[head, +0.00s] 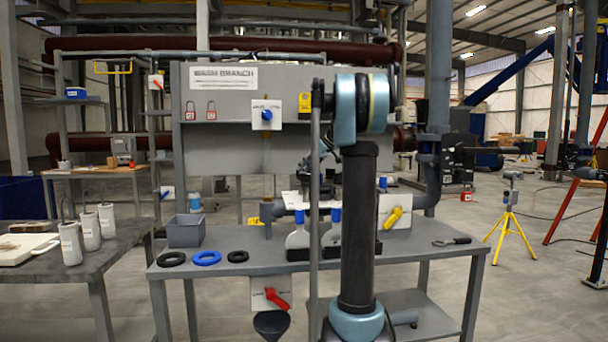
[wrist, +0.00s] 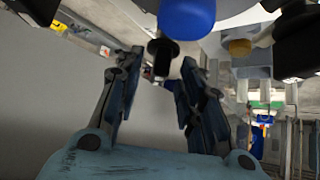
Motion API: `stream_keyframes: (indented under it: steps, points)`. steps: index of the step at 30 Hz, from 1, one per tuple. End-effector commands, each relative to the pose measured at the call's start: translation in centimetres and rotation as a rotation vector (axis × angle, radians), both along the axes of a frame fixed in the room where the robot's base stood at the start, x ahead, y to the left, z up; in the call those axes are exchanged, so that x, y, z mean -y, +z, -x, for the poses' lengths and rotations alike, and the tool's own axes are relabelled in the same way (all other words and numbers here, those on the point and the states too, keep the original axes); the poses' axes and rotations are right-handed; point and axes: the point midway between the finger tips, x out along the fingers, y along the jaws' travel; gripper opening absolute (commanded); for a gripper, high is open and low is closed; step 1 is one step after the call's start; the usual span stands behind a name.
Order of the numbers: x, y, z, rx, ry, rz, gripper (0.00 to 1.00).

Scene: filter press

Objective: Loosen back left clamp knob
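Several blue knobs show around the press on the middle table in the head view: front left (head: 299,216), front right (head: 335,216) and one further back on the right (head: 383,183). My arm covers much of the press, so I cannot tell the back left clamp knob there. In the wrist view, a large blue knob (wrist: 187,18) is at the top, close to the camera, with a black cylindrical part (wrist: 162,52) beside and below it. My gripper (wrist: 163,72) is open, its two fingers apart. The black part appears in line with the gap; contact cannot be told.
The table (head: 220,262) holds a grey bin (head: 186,231), black and blue rings (head: 207,258) and a wrench (head: 452,241). A grey panel (head: 222,140) rises behind. A red-handled valve (head: 277,297) is at the front. Dark and metal fittings crowd the wrist view's upper right.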

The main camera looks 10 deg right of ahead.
Motion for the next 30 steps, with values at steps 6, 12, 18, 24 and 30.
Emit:
stream_keyframes:
  steps: [6, 12, 18, 24, 30]
  points:
    - [-0.9, -1.3, -0.9, 0.000, 0.000, 0.000, 0.35]
    - [-1.0, -1.5, -1.0, 0.000, 0.000, 0.000, 0.35]
    - [-1.0, -1.5, -1.0, 0.000, 0.000, 0.000, 0.21]
    - [-1.0, -1.5, -1.0, 0.001, -0.001, 0.000, 0.05]
    - [-1.0, -1.5, -1.0, 0.001, -0.014, 0.001, 0.05]
